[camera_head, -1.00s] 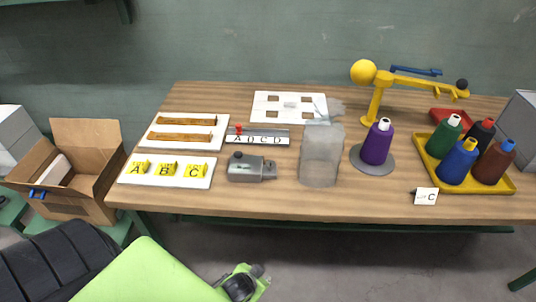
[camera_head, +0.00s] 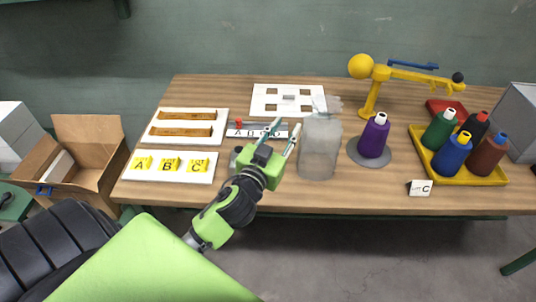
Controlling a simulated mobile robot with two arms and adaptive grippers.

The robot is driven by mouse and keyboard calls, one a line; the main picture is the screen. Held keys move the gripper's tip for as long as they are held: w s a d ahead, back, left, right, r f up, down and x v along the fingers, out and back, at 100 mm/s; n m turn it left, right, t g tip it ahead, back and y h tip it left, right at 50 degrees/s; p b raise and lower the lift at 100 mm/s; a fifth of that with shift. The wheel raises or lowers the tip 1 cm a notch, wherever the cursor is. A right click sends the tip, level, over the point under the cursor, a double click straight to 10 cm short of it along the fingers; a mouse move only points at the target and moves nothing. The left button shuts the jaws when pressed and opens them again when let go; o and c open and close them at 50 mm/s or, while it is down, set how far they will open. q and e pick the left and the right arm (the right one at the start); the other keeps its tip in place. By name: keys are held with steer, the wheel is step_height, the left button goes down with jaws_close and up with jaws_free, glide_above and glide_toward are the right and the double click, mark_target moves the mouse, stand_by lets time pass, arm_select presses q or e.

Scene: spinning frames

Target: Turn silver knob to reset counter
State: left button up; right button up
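The small grey counter box (camera_head: 235,160) sits near the front edge of the table, left of centre. Only its left edge and dark top button show; my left gripper covers the rest, and the silver knob on its right end is hidden. My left gripper (camera_head: 286,126) is open, its two thin fingers apart and pointing away over the table. Its green body is in front of the counter in the picture; I cannot tell whether they touch. My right gripper is not in view.
A translucent grey container (camera_head: 319,150) stands just right of the fingers.

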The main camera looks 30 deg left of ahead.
arm_select(q)
steer(key=w+d+r+m+g+h, duration=0.1)
steer(key=w+d+r+m+h, duration=0.4)
steer(key=d+r+m+h, duration=0.8)
steer(key=a+f+g+y, duration=0.1)
steer(key=a+f+g, duration=0.4)
steer(key=f, duration=0.3)
steer(key=a+f+g+y, duration=0.1)
steer(key=a+f+g, duration=0.3)
steer(key=f, duration=0.4)
steer(key=s+a+f+n+g+y, duration=0.2)
steer(key=a+n+y, duration=0.1)
steer(key=a, duration=0.5)
steer(key=s+a+f+n+g+y, duration=0.2)
steer(key=a+y, duration=0.1)
steer(key=a, duration=0.5)
steer(key=shift+h, duration=0.3)
steer(key=p+x, duration=0.2)
steer(key=x, duration=1)
steer(key=shift+w+f, duration=0.15)
steer(key=shift+w+d+f, duration=0.15)
steer(key=shift+w+f, duration=0.05)
steer(key=shift+f, duration=0.4)
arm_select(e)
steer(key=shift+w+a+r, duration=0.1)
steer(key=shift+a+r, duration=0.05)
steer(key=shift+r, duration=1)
